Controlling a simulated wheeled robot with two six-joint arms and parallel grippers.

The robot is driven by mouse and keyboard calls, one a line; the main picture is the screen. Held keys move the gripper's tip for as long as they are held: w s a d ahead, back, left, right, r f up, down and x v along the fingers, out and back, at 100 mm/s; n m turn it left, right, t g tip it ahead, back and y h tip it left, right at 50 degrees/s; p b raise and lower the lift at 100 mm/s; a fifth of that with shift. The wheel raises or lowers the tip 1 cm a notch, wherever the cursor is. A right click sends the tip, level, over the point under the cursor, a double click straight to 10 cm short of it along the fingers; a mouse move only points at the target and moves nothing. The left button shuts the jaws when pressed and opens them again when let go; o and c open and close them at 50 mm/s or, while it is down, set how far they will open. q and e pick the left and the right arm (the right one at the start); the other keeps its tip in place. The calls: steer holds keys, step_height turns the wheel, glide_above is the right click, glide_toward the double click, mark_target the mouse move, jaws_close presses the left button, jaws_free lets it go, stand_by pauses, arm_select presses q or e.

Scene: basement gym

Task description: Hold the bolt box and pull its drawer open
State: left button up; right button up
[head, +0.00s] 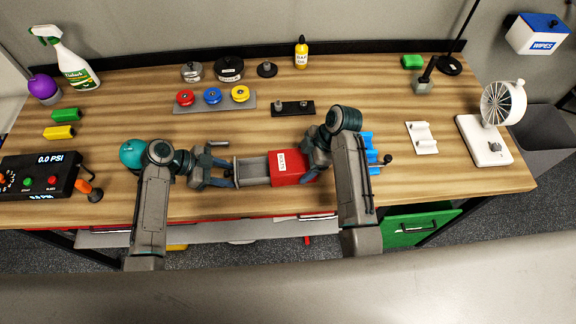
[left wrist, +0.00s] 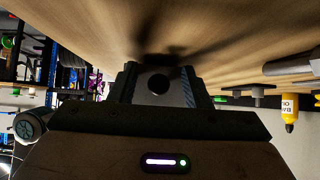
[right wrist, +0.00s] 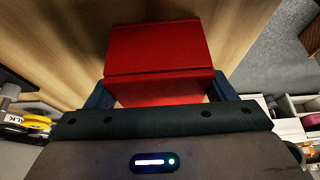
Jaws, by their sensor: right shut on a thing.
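The red bolt box (head: 287,168) lies on the wooden table with a white label on top. Its grey drawer (head: 252,170) sticks out to the left, pulled open. My right gripper (head: 308,165) is shut on the red box from its right end; the right wrist view shows the box (right wrist: 155,48) between the fingers (right wrist: 160,92). My left gripper (head: 227,173) is at the drawer's left end, its fingers apart. In the left wrist view the grey drawer front (left wrist: 145,72) with a round dark knob (left wrist: 158,84) shows between the fingers. Whether they touch it is unclear.
A black rail (head: 292,108) and red, blue and yellow discs (head: 212,96) stand behind the box. A pressure panel (head: 40,176) is at left. Blue parts (head: 370,150) and a white holder (head: 422,138) are at right. The table's front edge is close to the box.

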arm_select(q)
steer(key=shift+v, duration=4)
arm_select(e)
steer(key=o, duration=1)
steer(key=v, duration=0.7)
steer(key=shift+d+r, duration=0.1)
steer(key=shift+r, duration=0.2)
